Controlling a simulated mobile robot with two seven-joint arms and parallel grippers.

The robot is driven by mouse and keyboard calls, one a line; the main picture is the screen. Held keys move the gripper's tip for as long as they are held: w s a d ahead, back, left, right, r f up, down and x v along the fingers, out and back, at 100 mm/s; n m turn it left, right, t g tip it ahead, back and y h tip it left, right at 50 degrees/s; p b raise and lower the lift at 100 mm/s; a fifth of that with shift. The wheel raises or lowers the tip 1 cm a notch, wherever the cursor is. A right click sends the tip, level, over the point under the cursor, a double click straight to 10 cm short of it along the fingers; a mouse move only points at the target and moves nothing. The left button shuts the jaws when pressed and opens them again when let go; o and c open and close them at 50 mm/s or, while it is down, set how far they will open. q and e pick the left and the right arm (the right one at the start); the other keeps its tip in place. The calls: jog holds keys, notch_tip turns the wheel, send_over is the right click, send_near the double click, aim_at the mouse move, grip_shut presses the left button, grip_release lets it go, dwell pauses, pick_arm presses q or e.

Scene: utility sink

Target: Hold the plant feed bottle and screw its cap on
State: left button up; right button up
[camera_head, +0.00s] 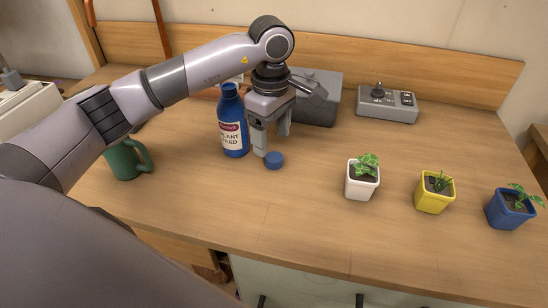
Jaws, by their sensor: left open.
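The plant feed bottle (232,124) is blue with a white and red label and stands upright on the wooden worktop, left of the middle. My right gripper is not in view.
A grey box (318,98) is behind the gripper, and a grey control box (388,104) is at the back right. White (361,186), yellow (432,201) and blue (508,213) plant pots stand at the right. The front middle is clear.

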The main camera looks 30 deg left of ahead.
aim_at(273, 156)
pick_arm(q)
notch_tip(273, 156, down, 5)
jog(key=shift+d+f+p, duration=0.1)
jog(key=shift+d+p, duration=0.05)
jog(key=shift+p, duration=0.25)
jog(key=c, duration=1.1)
